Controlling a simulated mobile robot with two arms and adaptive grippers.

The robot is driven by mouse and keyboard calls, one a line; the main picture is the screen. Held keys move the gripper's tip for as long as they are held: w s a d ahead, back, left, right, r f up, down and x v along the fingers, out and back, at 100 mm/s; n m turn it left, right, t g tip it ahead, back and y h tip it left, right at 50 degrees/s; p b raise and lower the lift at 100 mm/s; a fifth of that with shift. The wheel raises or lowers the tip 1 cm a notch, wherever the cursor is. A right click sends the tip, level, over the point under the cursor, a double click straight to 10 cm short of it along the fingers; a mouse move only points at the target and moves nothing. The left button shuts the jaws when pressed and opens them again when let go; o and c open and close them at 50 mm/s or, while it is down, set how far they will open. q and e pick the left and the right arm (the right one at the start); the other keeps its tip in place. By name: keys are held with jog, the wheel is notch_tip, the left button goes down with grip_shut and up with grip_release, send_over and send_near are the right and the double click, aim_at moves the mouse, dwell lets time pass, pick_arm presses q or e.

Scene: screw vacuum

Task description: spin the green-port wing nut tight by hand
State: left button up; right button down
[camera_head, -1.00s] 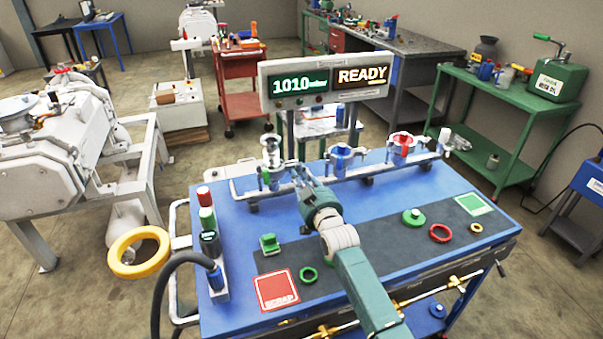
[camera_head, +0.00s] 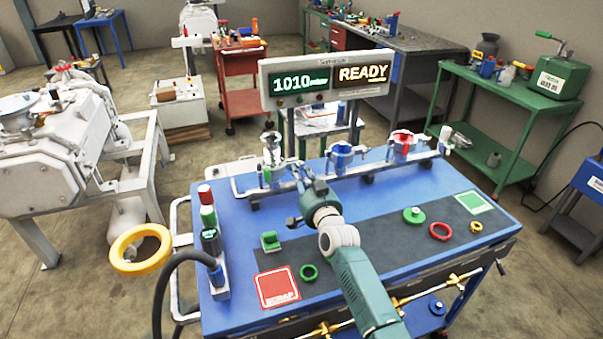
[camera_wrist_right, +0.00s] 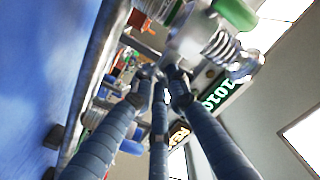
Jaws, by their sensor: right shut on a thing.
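The green port (camera_head: 271,150) is at the left end of the pipe manifold, at the back of the blue bench (camera_head: 240,225). It is small and partly hidden in the head view. In the right wrist view, its metal clamp with a coiled, threaded part (camera_wrist_right: 222,46) and a green piece (camera_wrist_right: 236,14) are close by the fingers. My right gripper (camera_head: 300,178) is just right of the green port. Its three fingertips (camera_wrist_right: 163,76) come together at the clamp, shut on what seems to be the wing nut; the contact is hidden. My left gripper is not in view.
A blue port (camera_head: 341,154) and a red port (camera_head: 402,142) stand further right on the manifold. The display (camera_head: 328,80) behind reads 1010 and READY. Loose rings, a green block (camera_head: 270,241) and a red SCRAP square (camera_head: 277,289) are in front.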

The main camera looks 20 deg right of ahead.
jog(key=shift+a+f, duration=0.2)
jog(key=shift+a, duration=0.05)
jog(key=c, duration=1.7)
grip_release()
jog(key=shift+c, duration=0.2)
jog(key=shift+w+r, duration=0.1)
jog(key=s, duration=1.2)
jog(key=shift+d, duration=0.2)
